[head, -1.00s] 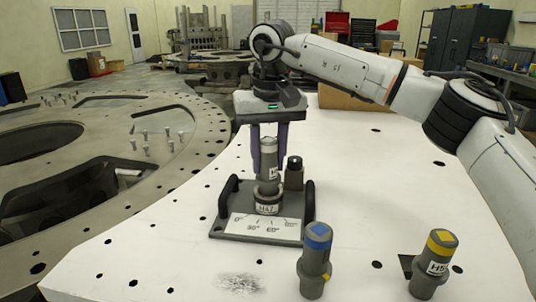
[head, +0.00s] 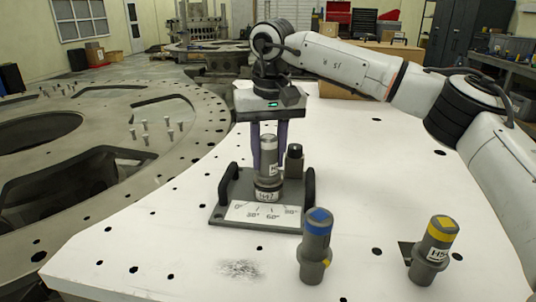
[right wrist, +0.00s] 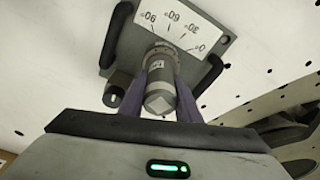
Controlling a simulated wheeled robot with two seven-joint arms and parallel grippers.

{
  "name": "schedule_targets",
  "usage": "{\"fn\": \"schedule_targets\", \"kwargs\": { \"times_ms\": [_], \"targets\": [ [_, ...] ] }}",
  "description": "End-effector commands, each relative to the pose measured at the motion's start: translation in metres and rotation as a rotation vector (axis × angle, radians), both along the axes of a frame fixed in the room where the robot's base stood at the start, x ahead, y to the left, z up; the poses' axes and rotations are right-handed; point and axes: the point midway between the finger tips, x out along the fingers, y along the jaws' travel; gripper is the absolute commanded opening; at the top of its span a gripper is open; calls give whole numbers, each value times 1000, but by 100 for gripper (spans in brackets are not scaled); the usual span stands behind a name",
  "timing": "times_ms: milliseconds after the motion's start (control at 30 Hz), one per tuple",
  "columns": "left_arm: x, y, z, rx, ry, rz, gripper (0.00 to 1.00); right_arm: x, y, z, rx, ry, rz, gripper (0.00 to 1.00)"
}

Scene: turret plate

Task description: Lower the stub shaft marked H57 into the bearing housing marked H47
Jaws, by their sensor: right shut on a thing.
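My right gripper (head: 269,150) is shut on a grey stub shaft (head: 267,157) and holds it upright over the bearing housing marked H47 (head: 267,196). The shaft's label is partly hidden by a finger, so its full mark cannot be read. Its lower end meets the housing's ring; how deep it sits cannot be told. In the right wrist view the shaft (right wrist: 159,88) stands between the fingers, with a pale square on its end, in line with the housing (right wrist: 163,53). My left gripper is not in view.
The white table (head: 150,240) is otherwise mostly clear.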

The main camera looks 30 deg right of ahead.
Motion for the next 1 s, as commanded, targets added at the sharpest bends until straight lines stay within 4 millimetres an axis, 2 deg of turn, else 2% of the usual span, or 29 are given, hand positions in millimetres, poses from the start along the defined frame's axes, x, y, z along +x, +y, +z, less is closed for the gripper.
{"fn": "schedule_targets", "kwargs": {
  "times_ms": [33,67,167,433,567,1000],
  "targets": [
    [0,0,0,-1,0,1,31,0,0,2,1,-3,0,0],
    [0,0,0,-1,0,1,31,0,0,2,1,-3,0,35],
    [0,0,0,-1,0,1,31,0,0,2,1,-3,0,52],
    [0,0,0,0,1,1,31,0,0,-1,-1,2,0,52],
    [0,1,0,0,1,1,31,-1,1,8,1,-1,0,52],
    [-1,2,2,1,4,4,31,-12,4,88,0,-3,-1,52]
  ]
}}
